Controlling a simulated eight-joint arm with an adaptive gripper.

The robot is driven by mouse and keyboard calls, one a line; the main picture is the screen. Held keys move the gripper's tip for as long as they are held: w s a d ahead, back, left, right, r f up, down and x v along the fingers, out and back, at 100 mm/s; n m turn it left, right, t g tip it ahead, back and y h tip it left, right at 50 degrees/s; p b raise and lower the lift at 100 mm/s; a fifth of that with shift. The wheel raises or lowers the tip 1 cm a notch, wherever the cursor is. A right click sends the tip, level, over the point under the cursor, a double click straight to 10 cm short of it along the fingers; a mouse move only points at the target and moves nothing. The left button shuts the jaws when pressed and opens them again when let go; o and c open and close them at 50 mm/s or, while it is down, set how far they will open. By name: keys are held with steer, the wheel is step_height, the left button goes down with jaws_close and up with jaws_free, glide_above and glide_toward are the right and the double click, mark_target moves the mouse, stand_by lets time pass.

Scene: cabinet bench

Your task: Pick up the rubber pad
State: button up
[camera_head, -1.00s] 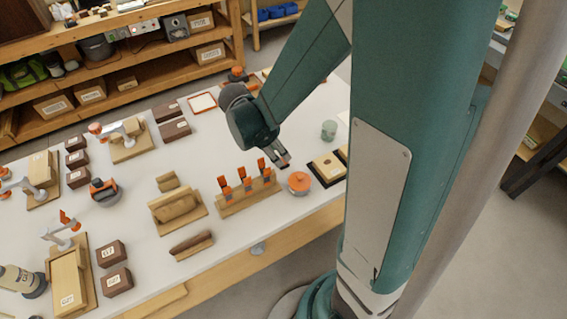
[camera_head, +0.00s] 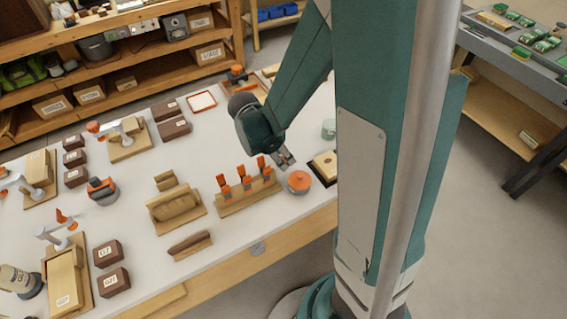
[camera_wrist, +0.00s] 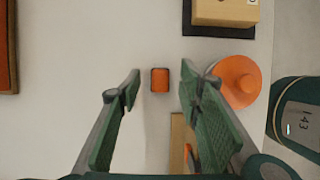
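A small orange block-like piece with a dark rim (camera_wrist: 160,79) lies on the white tabletop in the wrist view; it looks like the rubber pad, though I cannot be sure. My gripper (camera_wrist: 160,88) is open, with one green finger on each side of this piece and space between. Nothing is held. How high the fingertips are above the table is unclear. In the head view my gripper (camera_head: 286,161) is over the table, just behind the round orange-topped pot; the small piece cannot be made out there.
The round orange-lidded pot (camera_wrist: 237,82) stands close to the right finger. A wooden block on a black mat (camera_wrist: 215,32) is beyond it. A wooden rack with orange-handled tools (camera_head: 247,196) stands at left of my gripper in the head view.

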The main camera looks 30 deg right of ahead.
steer(key=shift+x, duration=0.85)
steer(key=shift+c, duration=0.6)
steer(key=c, duration=0.8)
